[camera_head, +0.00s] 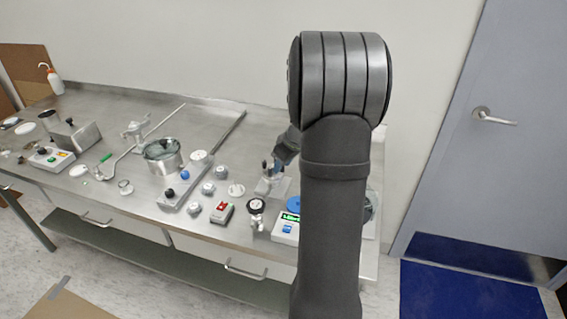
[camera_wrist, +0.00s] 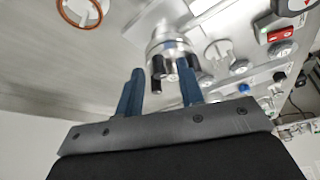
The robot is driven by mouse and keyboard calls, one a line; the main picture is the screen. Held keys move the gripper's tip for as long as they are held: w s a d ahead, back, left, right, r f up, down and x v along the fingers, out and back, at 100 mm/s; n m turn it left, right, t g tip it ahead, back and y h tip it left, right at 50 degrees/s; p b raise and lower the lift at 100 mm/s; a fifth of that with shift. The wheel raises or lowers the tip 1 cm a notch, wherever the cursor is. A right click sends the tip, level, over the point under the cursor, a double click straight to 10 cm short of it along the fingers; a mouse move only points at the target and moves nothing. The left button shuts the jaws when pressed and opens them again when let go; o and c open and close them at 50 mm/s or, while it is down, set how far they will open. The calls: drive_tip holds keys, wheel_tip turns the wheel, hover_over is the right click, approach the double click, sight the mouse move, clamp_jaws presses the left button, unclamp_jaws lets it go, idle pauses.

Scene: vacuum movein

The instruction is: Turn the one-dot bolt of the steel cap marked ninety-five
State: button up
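A steel cap with several dark upright bolts (camera_head: 268,172) stands on a plate near the right part of the bench. It shows larger in the wrist view as a round steel body (camera_wrist: 172,45) with black bolts around it. The ninety-five mark and the bolt dots are too small to read. My gripper (camera_wrist: 160,69) has its two blue fingers apart. The bolts appear between and beyond the fingertips; I cannot tell whether a finger touches one. In the head view my arm hides much of the gripper and the bench behind it.
A steel pot (camera_head: 163,160), a red-topped box (camera_head: 221,212), a black-knobbed valve (camera_head: 256,206) and a device with a green display (camera_head: 287,227) crowd the bench around the cap. A copper-coloured ring (camera_wrist: 80,10) lies at upper left in the wrist view, beside clear steel surface.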

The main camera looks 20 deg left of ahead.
drive_tip(key=v, duration=1.7)
drive_tip(key=shift+r, duration=0.25)
drive_tip(key=w+a+g+h, duration=0.2)
drive_tip(key=w+a+h, duration=0.15)
drive_tip(key=a, duration=0.35)
drive_tip(key=shift+h, duration=0.35)
drive_tip(key=f, duration=1.6)
drive_tip(key=shift+s+d+f, duration=0.25)
drive_tip(key=shift+f, duration=0.05)
clamp_jaws()
